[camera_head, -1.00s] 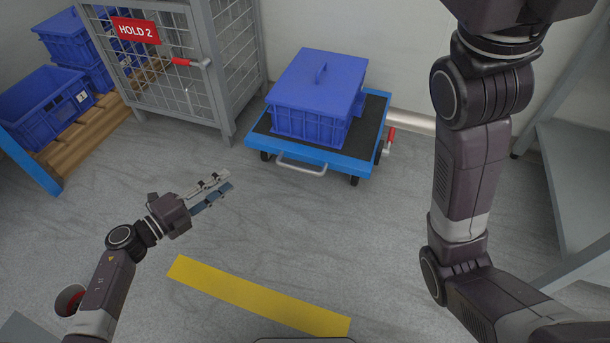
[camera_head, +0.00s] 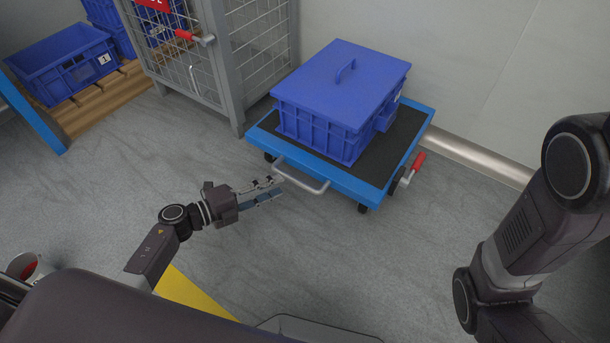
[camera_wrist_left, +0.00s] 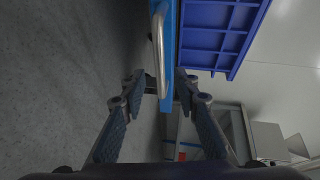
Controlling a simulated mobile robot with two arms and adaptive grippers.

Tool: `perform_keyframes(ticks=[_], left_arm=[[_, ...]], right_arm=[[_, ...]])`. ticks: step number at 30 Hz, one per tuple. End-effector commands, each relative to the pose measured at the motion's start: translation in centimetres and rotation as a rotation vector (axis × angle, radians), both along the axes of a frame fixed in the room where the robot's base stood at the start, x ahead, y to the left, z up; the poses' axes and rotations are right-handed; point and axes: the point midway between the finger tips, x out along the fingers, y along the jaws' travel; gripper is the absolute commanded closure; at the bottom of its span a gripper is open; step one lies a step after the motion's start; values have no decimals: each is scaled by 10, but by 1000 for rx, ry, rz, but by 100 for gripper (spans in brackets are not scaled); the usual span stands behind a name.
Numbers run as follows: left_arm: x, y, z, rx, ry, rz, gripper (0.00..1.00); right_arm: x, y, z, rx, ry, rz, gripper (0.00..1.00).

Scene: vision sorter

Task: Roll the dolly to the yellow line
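The blue dolly (camera_head: 338,185) stands near the back wall with a lidded blue crate (camera_head: 335,95) on its black deck. Its grey loop handle (camera_head: 310,187) sticks out of the front edge. My left gripper (camera_head: 276,188) is open and empty, with its fingertips close to the left end of the handle. In the left wrist view the handle (camera_wrist_left: 159,50) lies ahead, roughly in line with the gap between the fingers (camera_wrist_left: 161,85); contact cannot be told. The yellow line (camera_head: 190,296) is on the floor in front, partly hidden by my arm. My right gripper is out of view.
A grey mesh cage (camera_head: 235,75) with a red-handled latch stands left of the dolly. Blue bins (camera_head: 65,65) sit on a wooden pallet at the far left. A red-tipped lever (camera_head: 418,162) is on the dolly's right side. Floor in front of the dolly is clear.

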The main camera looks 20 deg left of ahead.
Motion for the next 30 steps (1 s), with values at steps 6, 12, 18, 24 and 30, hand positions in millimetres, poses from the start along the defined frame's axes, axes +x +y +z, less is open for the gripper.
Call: perform_keyframes(ticks=[6, 12, 18, 24, 30], left_arm=[[26, -25, -10, -2, -5, -2, 71], [45, -42, -14, -2, -2, -1, 71], [51, -48, -13, -1, -2, -1, 71], [50, -48, -12, -1, -1, -1, 72], [50, -48, -12, -1, -1, -1, 94]], right_arm=[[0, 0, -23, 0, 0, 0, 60], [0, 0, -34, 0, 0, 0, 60], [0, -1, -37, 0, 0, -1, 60], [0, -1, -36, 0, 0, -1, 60], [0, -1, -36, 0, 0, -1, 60]])
